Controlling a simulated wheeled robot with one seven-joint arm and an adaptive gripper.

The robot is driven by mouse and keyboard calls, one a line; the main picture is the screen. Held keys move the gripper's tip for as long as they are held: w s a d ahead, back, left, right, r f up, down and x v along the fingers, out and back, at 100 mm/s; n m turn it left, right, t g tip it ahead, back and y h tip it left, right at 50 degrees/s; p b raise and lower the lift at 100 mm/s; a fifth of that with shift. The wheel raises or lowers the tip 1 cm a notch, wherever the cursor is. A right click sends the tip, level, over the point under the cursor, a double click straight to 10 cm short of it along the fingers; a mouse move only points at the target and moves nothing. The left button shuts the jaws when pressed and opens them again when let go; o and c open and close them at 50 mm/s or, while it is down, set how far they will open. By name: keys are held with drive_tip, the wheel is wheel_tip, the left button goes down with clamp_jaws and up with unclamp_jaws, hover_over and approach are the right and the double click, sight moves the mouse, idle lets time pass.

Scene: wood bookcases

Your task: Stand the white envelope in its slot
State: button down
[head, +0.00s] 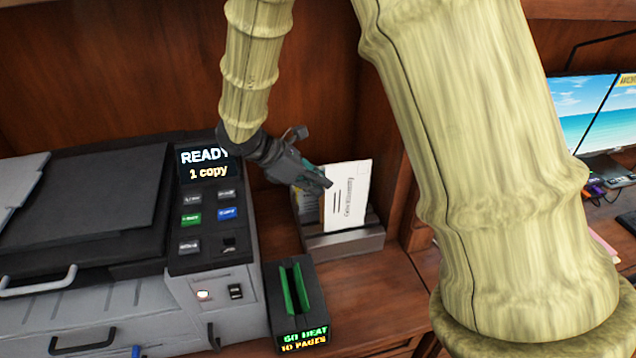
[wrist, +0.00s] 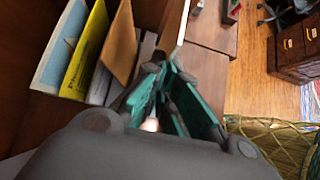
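The white envelope (head: 350,192) stands nearly upright at the grey sorter (head: 345,246), its printed face toward the head camera. My gripper (head: 325,184) comes in from the left and is closed on the envelope's left edge. In the wrist view the teal fingers (wrist: 164,70) pinch the envelope, which shows as a thin pale edge (wrist: 182,28). The envelope's lower edge is close to the sorter's front wall; I cannot tell whether it is inside a slot. Blue (wrist: 62,45), yellow (wrist: 85,52) and brown (wrist: 120,45) envelopes stand in the sorter to the left.
A grey copier (head: 120,220) with a lit READY panel fills the left. A small black box with a green slot (head: 295,290) stands in front of the sorter. A wooden panel (head: 385,150) closes the right side, with a monitor (head: 585,110) beyond. My arm crosses the view.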

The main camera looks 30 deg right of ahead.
drive_tip(key=shift+f+b, duration=0.7)
drive_tip(key=shift+f, duration=0.3)
drive_tip(key=shift+s+f+b, duration=0.2)
drive_tip(key=shift+f+b, duration=0.15)
drive_tip(key=shift+r, duration=0.15)
drive_tip(key=shift+w+r+p, duration=0.15)
drive_tip(key=shift+r+p, duration=0.6)
drive_tip(key=shift+r, duration=0.95)
drive_tip(key=shift+b, duration=0.65)
idle(1.6)
drive_tip(key=shift+f+b, duration=1.15)
drive_tip(key=shift+f, duration=0.3)
drive_tip(key=shift+f+b, duration=0.3)
drive_tip(key=shift+f, duration=0.1)
drive_tip(key=c, duration=1.6)
unclamp_jaws()
